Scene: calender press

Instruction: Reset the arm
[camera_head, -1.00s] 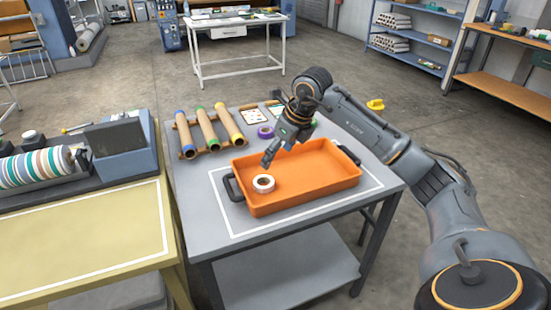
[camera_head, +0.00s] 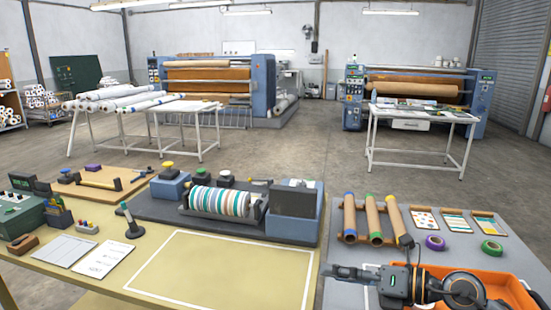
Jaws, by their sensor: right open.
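My right gripper (camera_head: 350,274) shows at the bottom right, pointing left over the grey table (camera_head: 340,238). It is open, with nothing seen between its fingers. My right arm lies across the orange tray (camera_head: 522,293), whose far rim and right side show. The tray's inside is mostly hidden by my arm and cut off by the lower edge of the view. The white tape roll in it is not visible now. My left gripper is not in view.
Three cardboard tubes (camera_head: 372,215) on a rack, a purple roll (camera_head: 435,242) and a green roll (camera_head: 492,250) lie beyond my right arm. A yellow table (camera_head: 60,275) at left holds a striped roller (camera_head: 220,201) and tools; its white-outlined area (camera_head: 225,270) is bare.

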